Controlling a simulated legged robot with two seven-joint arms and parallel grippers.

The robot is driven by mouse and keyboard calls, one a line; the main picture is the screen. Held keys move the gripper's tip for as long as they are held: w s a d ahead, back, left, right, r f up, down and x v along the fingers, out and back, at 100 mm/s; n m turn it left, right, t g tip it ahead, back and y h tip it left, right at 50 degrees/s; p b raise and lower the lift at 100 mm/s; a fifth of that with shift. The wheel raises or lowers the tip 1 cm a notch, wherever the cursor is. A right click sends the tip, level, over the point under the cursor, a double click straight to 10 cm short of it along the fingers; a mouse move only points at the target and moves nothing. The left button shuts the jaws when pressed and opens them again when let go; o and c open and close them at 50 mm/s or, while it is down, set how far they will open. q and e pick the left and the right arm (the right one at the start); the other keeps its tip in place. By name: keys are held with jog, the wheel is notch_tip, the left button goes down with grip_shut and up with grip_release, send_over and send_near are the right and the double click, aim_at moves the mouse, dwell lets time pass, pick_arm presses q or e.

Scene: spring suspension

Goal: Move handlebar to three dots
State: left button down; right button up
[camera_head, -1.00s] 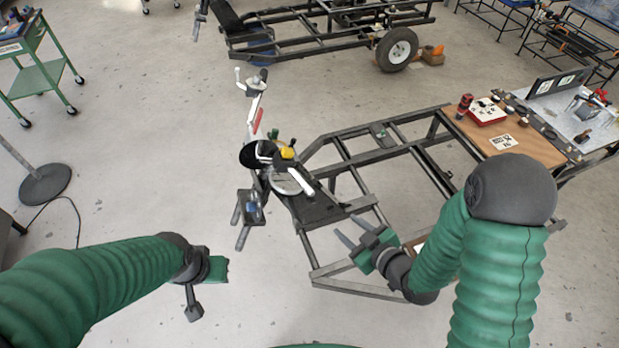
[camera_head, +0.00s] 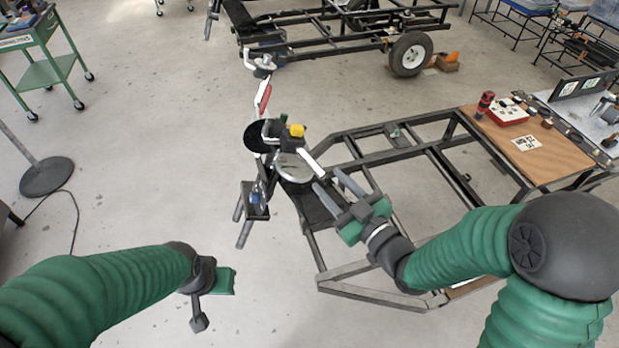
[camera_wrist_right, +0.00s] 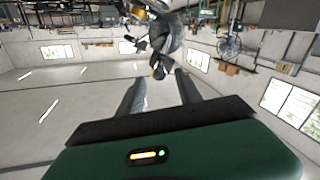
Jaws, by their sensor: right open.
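I take the handlebar to be the pale bar assembly (camera_head: 264,88) at the front of the black frame, with a red section on its upper part; which piece is meant is not certain. My right gripper (camera_head: 327,178) is open, its fingers pointing at the lower end of this assembly, close to a white bar and round silver part. In the right wrist view, the open fingers (camera_wrist_right: 159,78) flank a grey and black part (camera_wrist_right: 160,62), with nothing clearly held. My left gripper (camera_head: 207,300) hangs low at the left, away from the assembly. I cannot make out three dots.
The black vehicle frame (camera_head: 345,270) stands below my right arm. A wooden board (camera_head: 545,165) with a red box (camera_head: 506,112) is at the right. A second frame with a wheel (camera_head: 410,53) is behind. A green cart (camera_head: 45,72) and round base (camera_head: 47,176) stand left.

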aim_at(310, 161)
jog(key=x, duration=0.2)
jog(key=shift+w+a+r, duration=0.15)
jog(key=shift+w+a, duration=0.1)
jog(key=shift+a, duration=0.1)
jog(key=x, duration=0.6)
jog(key=shift+w+d, duration=0.1)
pick_arm(q)
jog(key=shift+f, duration=0.75)
pick_arm(e)
grip_shut()
